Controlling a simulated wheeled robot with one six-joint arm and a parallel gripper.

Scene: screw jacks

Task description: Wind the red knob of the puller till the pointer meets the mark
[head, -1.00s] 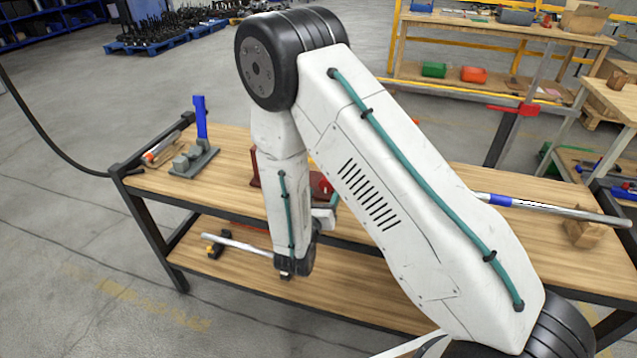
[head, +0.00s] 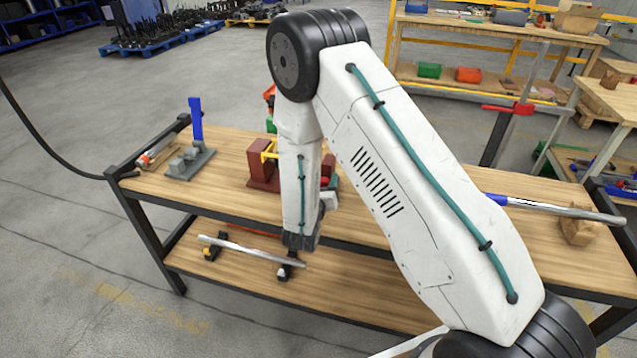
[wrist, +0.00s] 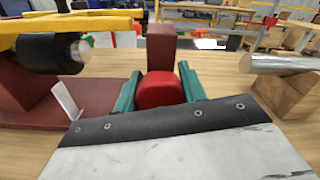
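The puller is a dark red frame (head: 262,165) on the bench, with an upright block (wrist: 162,48) and a yellow bar (wrist: 70,22) over a black cylinder (wrist: 48,53). Its red knob (wrist: 160,91) is in the middle of the wrist view. My gripper's teal fingers (wrist: 160,80) lie on either side of the knob, with no clear gap, and look shut on it. A thin white upright plate (wrist: 65,100) stands on the red base to the left; I cannot tell if it is the pointer or the mark. In the head view my arm hides much of the puller.
A grey stand with a blue handle (head: 196,118) is at the bench's left end. A metal bar with a blue sleeve (head: 555,208) rests on a wooden block (head: 580,232) at the right. Another bar (head: 250,250) lies on the lower shelf.

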